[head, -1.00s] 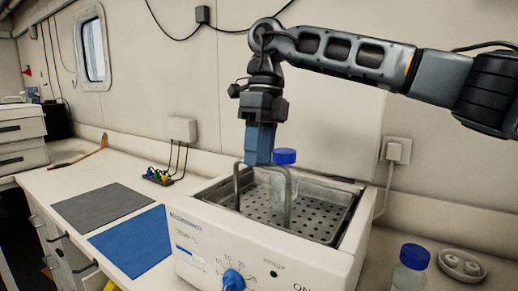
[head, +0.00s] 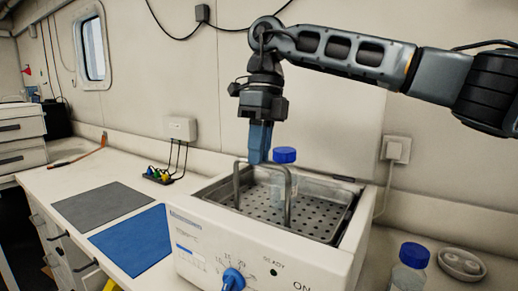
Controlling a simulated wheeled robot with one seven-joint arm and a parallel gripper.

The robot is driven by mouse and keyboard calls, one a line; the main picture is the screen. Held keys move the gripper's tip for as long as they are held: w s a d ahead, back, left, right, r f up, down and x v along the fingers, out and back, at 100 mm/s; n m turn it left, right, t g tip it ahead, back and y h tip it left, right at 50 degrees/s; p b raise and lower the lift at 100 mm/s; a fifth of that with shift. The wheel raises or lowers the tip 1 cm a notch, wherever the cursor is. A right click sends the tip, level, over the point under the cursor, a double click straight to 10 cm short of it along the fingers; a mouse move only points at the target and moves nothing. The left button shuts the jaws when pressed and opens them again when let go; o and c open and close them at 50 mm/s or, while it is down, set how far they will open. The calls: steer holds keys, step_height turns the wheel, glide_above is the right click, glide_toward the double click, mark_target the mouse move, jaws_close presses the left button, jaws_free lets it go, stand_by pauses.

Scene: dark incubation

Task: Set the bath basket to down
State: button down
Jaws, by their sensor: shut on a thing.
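The bath basket (head: 312,220) is a perforated metal tray in the white water bath (head: 205,235), with its holed floor visible below the bath rim. Its bent metal handle (head: 288,197) rises above the rim. My gripper (head: 258,157) points straight down and is shut on the top bar of the handle; its fingertips partly hide the bar. A clear bottle with a blue cap (head: 284,155) stands in the basket just behind the handle.
A blue dial (head: 232,280) is on the bath's front. A second blue-capped bottle (head: 410,268) and a pale dish (head: 462,264) stand to the right. Grey (head: 100,205) and blue (head: 132,242) mats lie on the bench to the left.

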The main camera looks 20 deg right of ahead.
steer(key=shift+f, duration=0.1)
step_height(320, 180, down, 12)
steer(key=b, duration=0.5)
steer(key=c, duration=1.4)
jaws_free()
steer(key=shift+o, duration=1.2)
steer(key=shift+r, duration=0.2)
step_height(320, 180, up, 8)
steer(key=d, duration=0.1)
steer(key=shift+w+f+b, duration=0.2)
steer(key=shift+w+b, duration=0.2)
steer(key=shift+w, duration=0.05)
